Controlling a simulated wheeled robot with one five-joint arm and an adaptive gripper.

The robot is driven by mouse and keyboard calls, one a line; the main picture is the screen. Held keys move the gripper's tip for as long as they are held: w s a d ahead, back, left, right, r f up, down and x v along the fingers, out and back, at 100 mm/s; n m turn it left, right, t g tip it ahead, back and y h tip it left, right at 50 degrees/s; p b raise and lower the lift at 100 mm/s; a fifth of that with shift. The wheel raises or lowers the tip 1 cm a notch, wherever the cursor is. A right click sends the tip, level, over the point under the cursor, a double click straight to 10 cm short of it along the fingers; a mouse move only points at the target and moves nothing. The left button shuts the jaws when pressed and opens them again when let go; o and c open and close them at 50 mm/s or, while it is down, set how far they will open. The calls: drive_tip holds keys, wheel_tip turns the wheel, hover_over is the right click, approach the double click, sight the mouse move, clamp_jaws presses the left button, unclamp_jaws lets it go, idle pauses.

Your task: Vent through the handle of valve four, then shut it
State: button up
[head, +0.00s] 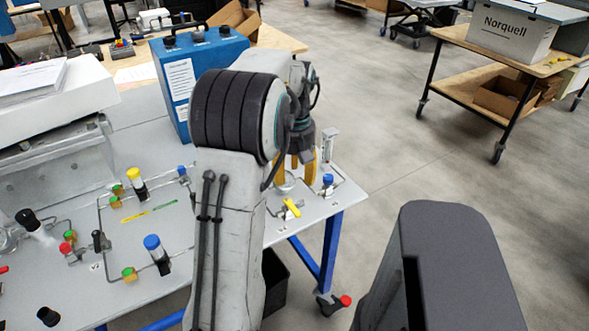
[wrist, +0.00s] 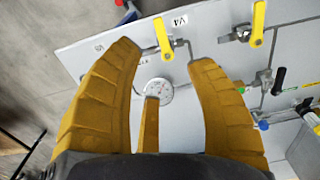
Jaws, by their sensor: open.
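The yellow handle of valve four (wrist: 163,38) shows in the wrist view beside a V4 label (wrist: 180,20). It stands roughly across its thin pipe. My gripper (wrist: 164,53) is open and empty, its yellow fingers spread on both sides of the view. The handle shows between and just beyond the fingertips, with no contact that I can see. A round gauge (wrist: 158,91) shows between the fingers. In the head view, a yellow handle (head: 292,208), seemingly the same one, lies near the panel's edge below my gripper (head: 303,168), which my arm partly hides.
Another yellow handle (wrist: 258,24) and a black handle (wrist: 279,80) stand to the right in the wrist view. A blue box (head: 215,70) stands behind my arm. Several valves and fittings crowd the panel's left part. The floor right of the table is mostly open.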

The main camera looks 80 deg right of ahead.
drive_tip(key=shift+r, duration=0.6)
idle(0.5)
drive_tip(key=w+a+f+m, duration=0.3)
drive_tip(key=a+f+m, duration=0.2)
drive_tip(key=a+m, duration=0.3)
drive_tip(key=w+a+r+n+t+p, duration=0.1)
drive_tip(key=w+a+r+n, duration=0.2)
drive_tip(key=a, duration=0.8)
drive_tip(key=w+a+r+n+t, duration=0.1)
drive_tip(key=w+a+r+n, duration=0.2)
drive_tip(key=w+a+n, duration=0.5)
drive_tip(key=w+a+r+n+t+p, duration=0.1)
drive_tip(key=w+a+r+n, duration=0.2)
drive_tip(key=a, duration=1.1)
drive_tip(key=shift+w+a+r+n+p, duration=0.15)
drive_tip(key=shift+w+n+p, duration=0.15)
drive_tip(key=shift+w+n, duration=1.6)
